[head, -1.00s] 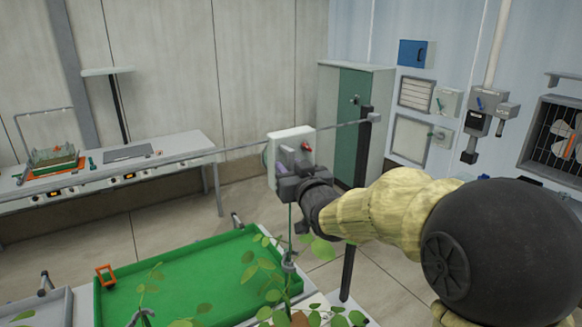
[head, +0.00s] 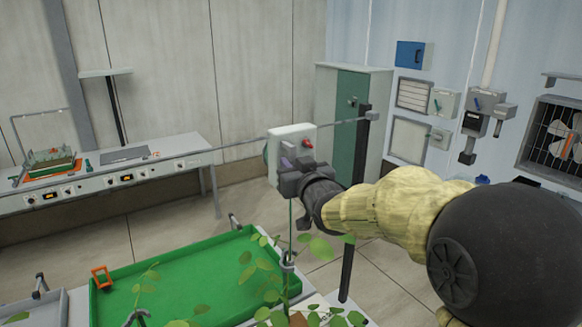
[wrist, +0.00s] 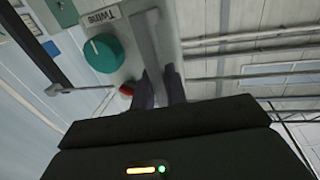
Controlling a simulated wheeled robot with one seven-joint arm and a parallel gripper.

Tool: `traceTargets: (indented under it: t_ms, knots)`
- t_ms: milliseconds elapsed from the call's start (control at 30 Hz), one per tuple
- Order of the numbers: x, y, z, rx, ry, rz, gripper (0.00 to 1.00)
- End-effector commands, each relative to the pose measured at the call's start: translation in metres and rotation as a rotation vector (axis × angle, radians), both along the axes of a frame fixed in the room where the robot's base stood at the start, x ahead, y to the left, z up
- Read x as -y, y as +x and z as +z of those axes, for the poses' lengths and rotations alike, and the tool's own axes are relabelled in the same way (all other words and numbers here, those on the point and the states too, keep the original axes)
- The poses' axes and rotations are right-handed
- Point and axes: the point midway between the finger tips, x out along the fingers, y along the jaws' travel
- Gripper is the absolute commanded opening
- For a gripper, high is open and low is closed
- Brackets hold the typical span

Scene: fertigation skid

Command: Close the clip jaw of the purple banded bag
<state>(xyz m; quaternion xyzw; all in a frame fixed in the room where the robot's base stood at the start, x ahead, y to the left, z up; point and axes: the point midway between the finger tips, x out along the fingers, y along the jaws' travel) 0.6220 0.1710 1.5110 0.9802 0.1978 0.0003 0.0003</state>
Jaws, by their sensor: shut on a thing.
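No purple banded bag or its clip jaw can be made out in either view. My gripper (head: 290,174) shows in the head view in front of a pale control box, where a small purple patch sits beside it, too small to identify. In the wrist view, my gripper's two dark fingers (wrist: 161,88) are close together. A grey strip (wrist: 146,42) runs down to between the fingertips, and they are shut on it. I cannot tell what the strip belongs to. A thin line hangs below my gripper towards a leafy plant.
The pale box (wrist: 150,22), marked "Twine", has a teal knob (wrist: 104,53) and a red button (wrist: 126,90) close to the fingers. A thin rail (head: 345,122) crosses near the box to a dark post. A green tray (head: 185,280) and plant leaves (head: 320,248) lie below.

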Motion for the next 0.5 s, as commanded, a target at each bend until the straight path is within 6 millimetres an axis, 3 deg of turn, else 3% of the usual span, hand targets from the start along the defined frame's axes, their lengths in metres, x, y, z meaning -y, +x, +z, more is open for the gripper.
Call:
traceTargets:
  t_ms: [33, 100, 500]
  knots:
    - [0.0004, 0.0001, -0.0003, -0.002, -0.001, -0.001, 0.18]
    - [0.0005, 0.0001, -0.0003, -0.002, -0.001, -0.001, 0.32]
    - [0.0018, -0.0036, -0.0002, 0.0, 0.0, -0.001, 0.32]
